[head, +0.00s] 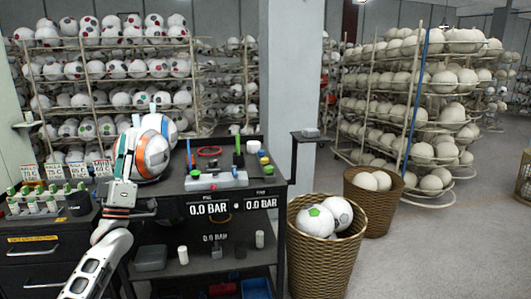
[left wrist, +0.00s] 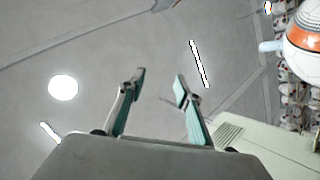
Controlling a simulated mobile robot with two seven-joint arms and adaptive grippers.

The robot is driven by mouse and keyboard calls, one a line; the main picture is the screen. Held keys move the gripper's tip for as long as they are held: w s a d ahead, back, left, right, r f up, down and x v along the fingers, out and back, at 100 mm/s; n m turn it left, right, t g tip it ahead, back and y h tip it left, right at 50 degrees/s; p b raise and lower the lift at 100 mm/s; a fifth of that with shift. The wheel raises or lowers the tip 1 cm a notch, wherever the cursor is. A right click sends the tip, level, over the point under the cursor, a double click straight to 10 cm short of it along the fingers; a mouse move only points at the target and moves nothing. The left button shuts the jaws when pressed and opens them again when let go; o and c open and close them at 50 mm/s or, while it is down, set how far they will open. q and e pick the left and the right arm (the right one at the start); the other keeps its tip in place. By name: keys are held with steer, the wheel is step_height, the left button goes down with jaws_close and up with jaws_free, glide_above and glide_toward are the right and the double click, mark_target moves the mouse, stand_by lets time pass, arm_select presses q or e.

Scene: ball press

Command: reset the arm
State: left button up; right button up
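My left arm comes in from the lower left in the head view. Its gripper (head: 124,157) points up in front of the left side of the ball press, a rounded white device with an orange ring (head: 152,156) and a blue one behind it. In the left wrist view the two teal fingers (left wrist: 160,83) stand apart with nothing between them, against the ceiling. Part of the press (left wrist: 308,30) shows at the upper right there. My right arm and gripper are not in view.
A dark workbench (head: 236,190) carries the press, small tools and pressure readouts. A cabinet with several small bottles (head: 40,200) stands at the left. Wicker baskets (head: 325,262) with balls stand right of the bench, near a pillar (head: 285,90). Open floor lies at the right.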

arm_select(q)
steer(key=w+f+m+g, duration=0.7)
steer(key=w+f+m, duration=0.2)
steer(key=f, duration=0.2)
step_height(320, 180, down, 11)
steer(key=w+a+m+g+y, duration=0.2)
steer(key=a+m+g, duration=0.1)
steer(key=m+g, duration=0.1)
steer(key=s+d+f+g+h, duration=0.1)
steer(key=s+d+f+g, duration=0.1)
steer(key=s+d+f, duration=0.8)
steer(key=s+d+f+g+h, duration=0.25)
steer(key=s+f, duration=0.65)
steer(key=f, duration=0.5)
steer(key=s+d+f+g, duration=0.1)
steer(key=s+d+f, duration=0.2)
steer(key=s, duration=0.6)
steer(key=s+d+f+g+h, duration=0.1)
steer(key=s+d+f, duration=0.3)
steer(key=s, duration=0.5)
steer(key=s+d+f+g, duration=0.1)
steer(key=s+d+f, duration=0.3)
steer(key=s, duration=0.6)
steer(key=shift+d+n, duration=0.3)
steer(key=shift+d, duration=0.1)
